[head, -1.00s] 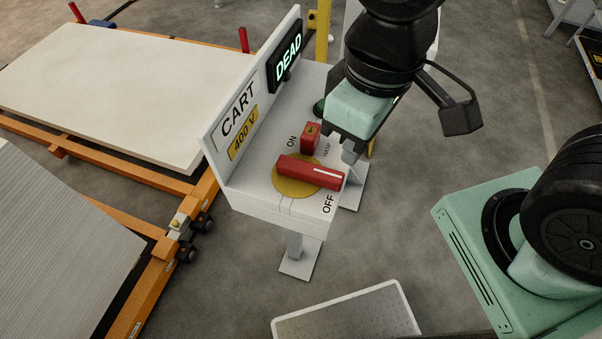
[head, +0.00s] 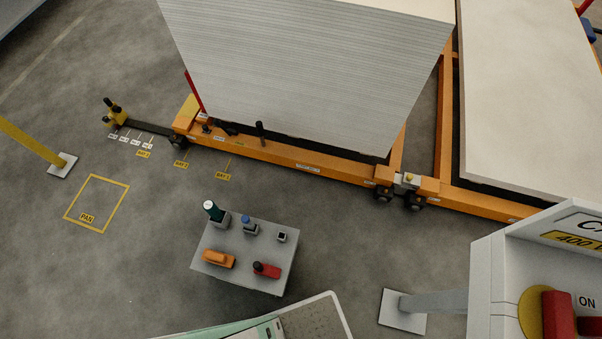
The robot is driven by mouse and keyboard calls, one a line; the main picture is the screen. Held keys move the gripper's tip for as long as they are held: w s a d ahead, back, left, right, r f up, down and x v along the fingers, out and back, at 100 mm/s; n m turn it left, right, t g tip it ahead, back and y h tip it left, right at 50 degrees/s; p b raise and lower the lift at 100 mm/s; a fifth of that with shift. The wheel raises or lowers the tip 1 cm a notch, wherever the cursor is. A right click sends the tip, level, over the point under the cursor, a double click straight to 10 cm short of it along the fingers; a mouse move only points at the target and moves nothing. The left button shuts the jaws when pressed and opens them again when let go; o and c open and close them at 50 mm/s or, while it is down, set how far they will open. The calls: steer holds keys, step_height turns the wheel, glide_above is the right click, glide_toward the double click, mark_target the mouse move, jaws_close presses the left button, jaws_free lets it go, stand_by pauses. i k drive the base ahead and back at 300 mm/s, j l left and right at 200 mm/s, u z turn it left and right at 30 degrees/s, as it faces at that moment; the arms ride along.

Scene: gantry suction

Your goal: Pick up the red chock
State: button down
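A small red block with a dark part on top, which looks like the red chock (head: 267,270), lies on a small grey table (head: 243,277). It sits at the table's front right corner, in the lower middle of the head view. An orange block (head: 219,259) lies to its left on the same table. My gripper is out of view, so I cannot see its fingers or whether it holds anything.
An orange cart (head: 290,155) with stacked sheets lies beyond. The switch box (head: 490,285) is at right.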

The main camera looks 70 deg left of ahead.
mark_target(261, 268)
steer(key=k+u, duration=0.2)
steer(key=k, duration=0.4)
steer(key=k+j+u, duration=0.15)
steer(key=k, duration=0.4)
steer(key=l+u, duration=0.1)
steer(key=u, duration=0.35)
steer(key=l+u, duration=0.1)
steer(key=u, duration=0.35)
steer(key=l+u, duration=0.1)
steer(key=u, duration=0.85)
steer(key=k+l, duration=0.3)
steer(key=l, duration=0.15)
steer(key=k+l+u, duration=0.1)
steer(key=k+l, duration=0.2)
steer(key=l, duration=0.2)
